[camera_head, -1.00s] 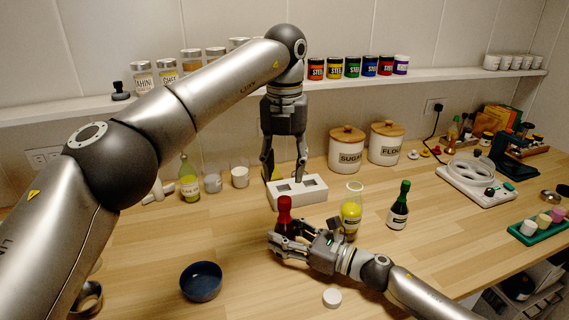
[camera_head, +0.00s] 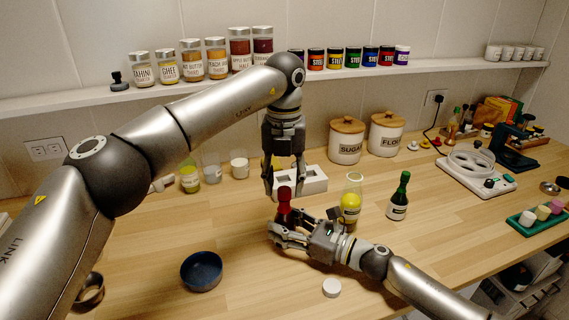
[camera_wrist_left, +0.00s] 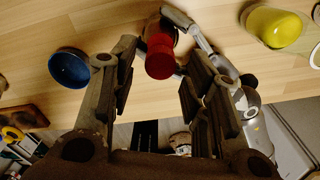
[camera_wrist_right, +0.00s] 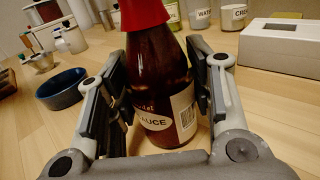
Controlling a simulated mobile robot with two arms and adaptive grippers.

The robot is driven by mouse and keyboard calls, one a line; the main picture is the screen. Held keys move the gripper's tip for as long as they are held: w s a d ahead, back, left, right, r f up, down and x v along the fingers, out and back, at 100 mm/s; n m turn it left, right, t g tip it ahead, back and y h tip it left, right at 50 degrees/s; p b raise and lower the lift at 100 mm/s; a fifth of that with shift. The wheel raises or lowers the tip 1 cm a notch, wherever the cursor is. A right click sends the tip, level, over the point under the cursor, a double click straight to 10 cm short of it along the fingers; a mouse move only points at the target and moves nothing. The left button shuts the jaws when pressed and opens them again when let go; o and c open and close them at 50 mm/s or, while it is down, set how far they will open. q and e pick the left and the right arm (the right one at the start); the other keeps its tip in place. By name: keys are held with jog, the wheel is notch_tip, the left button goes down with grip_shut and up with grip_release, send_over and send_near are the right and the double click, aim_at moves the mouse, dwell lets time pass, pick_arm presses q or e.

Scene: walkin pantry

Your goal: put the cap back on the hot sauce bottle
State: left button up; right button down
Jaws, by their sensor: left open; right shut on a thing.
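The hot sauce bottle (camera_head: 283,219) stands upright on the counter, dark red-brown with a white label in the right wrist view (camera_wrist_right: 165,90). A red cap (camera_head: 284,195) sits over its neck; it also shows in the left wrist view (camera_wrist_left: 160,57). I cannot tell whether it is tightened. My right gripper (camera_wrist_right: 155,75) is shut on the bottle's body from the side. My left gripper (camera_head: 284,184) points down, open, just above the bottle. In the left wrist view the cap shows between its fingers, untouched as far as I see.
A yellow bottle (camera_head: 351,203) and a green bottle (camera_head: 398,199) stand to the right. A blue bowl (camera_head: 201,272) is front left and a white round lid (camera_head: 332,288) front right. Counter between them is clear.

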pick_arm(q)
jog(key=shift+f, duration=0.95)
grip_shut()
jog(key=m, duration=0.3)
jog(key=shift+m, duration=0.4)
jog(key=m, duration=0.4)
jog(key=shift+m, duration=0.3)
jog(key=shift+o, duration=0.6)
grip_release()
notch_tip(320, 180, up, 12)
